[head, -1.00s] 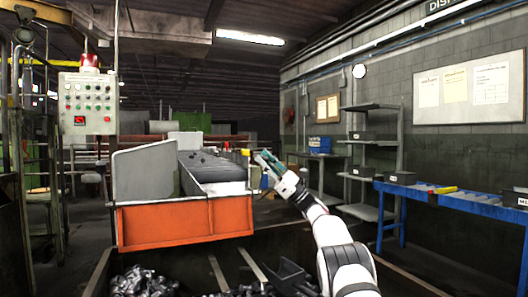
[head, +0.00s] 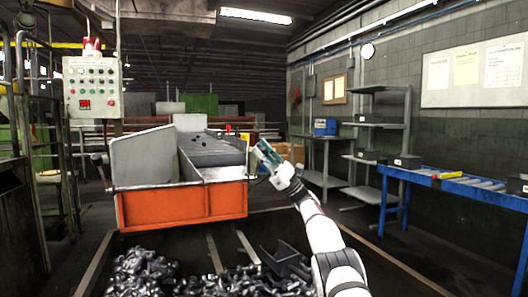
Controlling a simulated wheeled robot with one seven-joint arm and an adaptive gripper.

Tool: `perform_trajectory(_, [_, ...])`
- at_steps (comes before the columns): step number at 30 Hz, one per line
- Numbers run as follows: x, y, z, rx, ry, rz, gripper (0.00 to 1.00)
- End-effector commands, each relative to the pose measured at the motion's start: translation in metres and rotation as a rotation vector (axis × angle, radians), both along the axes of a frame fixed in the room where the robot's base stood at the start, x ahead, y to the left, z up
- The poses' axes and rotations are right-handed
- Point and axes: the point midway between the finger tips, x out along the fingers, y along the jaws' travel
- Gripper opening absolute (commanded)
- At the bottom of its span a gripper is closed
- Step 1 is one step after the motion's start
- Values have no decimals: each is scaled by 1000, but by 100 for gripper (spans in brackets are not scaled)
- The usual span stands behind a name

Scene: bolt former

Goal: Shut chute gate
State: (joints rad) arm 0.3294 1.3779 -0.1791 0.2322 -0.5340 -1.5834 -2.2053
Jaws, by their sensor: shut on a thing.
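The chute (head: 140,158) has grey metal walls and an orange front panel (head: 180,206) above a dark bin. A yellow-tipped handle (head: 245,137) stands upright at the chute's right side, and I take it as the gate's handle. My gripper (head: 259,153) is at that right side, just beside the handle, and is shut on it. The fingertips are small in the head view, so the exact contact is hard to see. The gate plate itself cannot be told apart from the chute.
A bin below holds many loose metal bolts (head: 145,275) and a dark scoop (head: 285,260). A control panel (head: 92,87) stands at left. A blue roller table (head: 450,182) and grey shelves (head: 380,125) stand at right. The floor between bin and roller table is clear.

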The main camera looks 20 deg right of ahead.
Motion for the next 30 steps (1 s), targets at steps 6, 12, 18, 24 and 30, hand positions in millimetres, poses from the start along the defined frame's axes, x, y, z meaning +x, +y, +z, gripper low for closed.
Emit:
perform_trajectory(6, [-2, 2, -3, -3, -9, 10, 0])
perform_trajectory(12, [-2, 2, -4, -4, -8, 10, 0])
perform_trajectory(18, [-2, 1, -3, -4, -6, 7, 42])
perform_trajectory(24, [-1, 1, -2, -2, -6, 6, 42])
perform_trajectory(30, [-2, -3, -8, -2, -4, 5, 42])
